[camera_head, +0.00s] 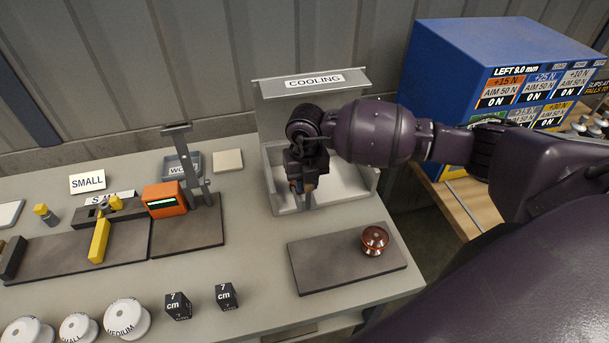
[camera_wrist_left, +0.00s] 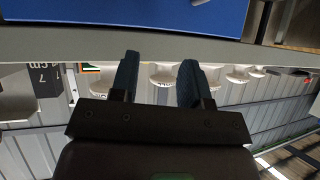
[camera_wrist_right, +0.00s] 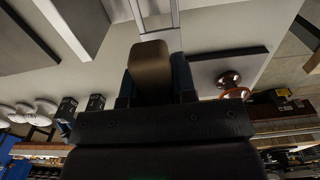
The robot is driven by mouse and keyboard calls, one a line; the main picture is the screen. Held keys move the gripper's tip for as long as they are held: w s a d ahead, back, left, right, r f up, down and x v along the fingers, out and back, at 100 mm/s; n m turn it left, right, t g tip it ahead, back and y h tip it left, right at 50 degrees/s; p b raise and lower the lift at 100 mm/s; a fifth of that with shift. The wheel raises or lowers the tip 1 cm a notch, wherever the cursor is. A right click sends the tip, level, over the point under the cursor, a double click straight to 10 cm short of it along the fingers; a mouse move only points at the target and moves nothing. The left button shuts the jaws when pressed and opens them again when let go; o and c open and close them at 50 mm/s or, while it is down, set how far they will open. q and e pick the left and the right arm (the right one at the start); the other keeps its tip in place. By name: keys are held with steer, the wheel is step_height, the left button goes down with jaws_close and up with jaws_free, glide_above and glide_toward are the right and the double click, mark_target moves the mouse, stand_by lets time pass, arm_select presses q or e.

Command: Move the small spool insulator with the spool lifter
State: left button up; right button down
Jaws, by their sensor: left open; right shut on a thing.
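My right gripper (camera_head: 303,183) hangs over the open tray under the COOLING sign. In the right wrist view it is shut on a brown handle (camera_wrist_right: 151,68) with a pale metal shaft running on beyond it, apparently the spool lifter. The lifter's far end is hidden. White spools stand at the front left; one reads SMALL (camera_head: 79,327) and another MEDIUM (camera_head: 126,319). My left gripper (camera_wrist_left: 158,85) is open and empty, with spools visible beyond its fingers. It is outside the head view.
A red-brown insulator (camera_head: 374,240) stands on a dark plate (camera_head: 325,272). The cooling tray (camera_head: 369,177) has a raised back. Two black cubes (camera_head: 227,296) stand left of the plate. An orange device (camera_head: 164,199) and grey stand (camera_head: 199,180) are farther left. A blue cabinet (camera_head: 445,60) is at right.

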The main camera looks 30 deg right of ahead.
steer(key=shift+s+a+r+p, duration=0.1)
steer(key=shift+s+a+p, duration=0.1)
steer(key=shift+s, duration=0.25)
steer(key=shift+s+a+r+p, duration=0.1)
steer(key=shift+s+p, duration=0.1)
steer(key=shift+s, duration=0.25)
steer(key=shift+r+p, duration=0.55)
steer(key=shift+r, duration=2.85)
steer(key=shift+d+r, duration=0.1)
